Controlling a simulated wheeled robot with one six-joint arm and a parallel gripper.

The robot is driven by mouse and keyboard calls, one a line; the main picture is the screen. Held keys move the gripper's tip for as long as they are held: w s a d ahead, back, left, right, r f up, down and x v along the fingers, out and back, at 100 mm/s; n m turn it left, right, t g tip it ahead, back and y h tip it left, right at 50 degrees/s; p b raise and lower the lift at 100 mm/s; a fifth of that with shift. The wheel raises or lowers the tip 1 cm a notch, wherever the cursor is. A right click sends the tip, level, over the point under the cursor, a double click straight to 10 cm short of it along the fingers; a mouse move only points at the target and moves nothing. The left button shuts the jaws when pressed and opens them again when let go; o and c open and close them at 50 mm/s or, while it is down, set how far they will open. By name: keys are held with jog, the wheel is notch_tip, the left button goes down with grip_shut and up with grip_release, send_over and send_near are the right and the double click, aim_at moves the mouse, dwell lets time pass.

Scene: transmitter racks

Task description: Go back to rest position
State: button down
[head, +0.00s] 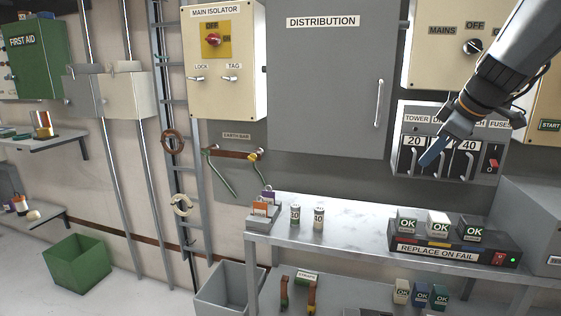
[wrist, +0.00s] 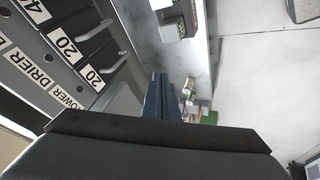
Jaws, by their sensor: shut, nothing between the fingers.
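My gripper (head: 431,156) is shut and empty. It hangs from my arm at the upper right of the head view, in front of the fuse panel (head: 408,124), and covers part of its labels and handles. I cannot tell how far it is from the panel. In the wrist view the blue-grey fingers of my gripper (wrist: 160,98) are together, with the fuse panel (wrist: 75,40) tilted at the upper left.
Below is a metal bench (head: 345,222) with a "REPLACE ON FAIL" unit (head: 440,253) and two small cylinders (head: 296,215). The grey distribution cabinet (head: 322,85) is left of my arm. A grey cabinet (head: 530,215) stands at the right. A green bin (head: 78,265) is on the floor.

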jog(key=s+a+f+m+g, duration=0.3)
jog(key=s+a+f+m, duration=0.35)
jog(key=a+f, duration=0.7)
jog(key=s+a+f+m+g, duration=0.1)
jog(key=s+a+f, duration=0.1)
jog(key=s, duration=0.3)
jog(key=s+a+f+g, duration=0.1)
jog(key=s+a+f, duration=0.2)
jog(key=s+f, duration=0.1)
jog(key=s+a+f+m+g+h+p, duration=0.1)
jog(key=s+a+f, duration=0.2)
jog(key=s, duration=0.3)
jog(key=shift+s+f+m, duration=0.2)
jog(key=shift+s+m, duration=0.15)
jog(key=shift+a, duration=0.1)
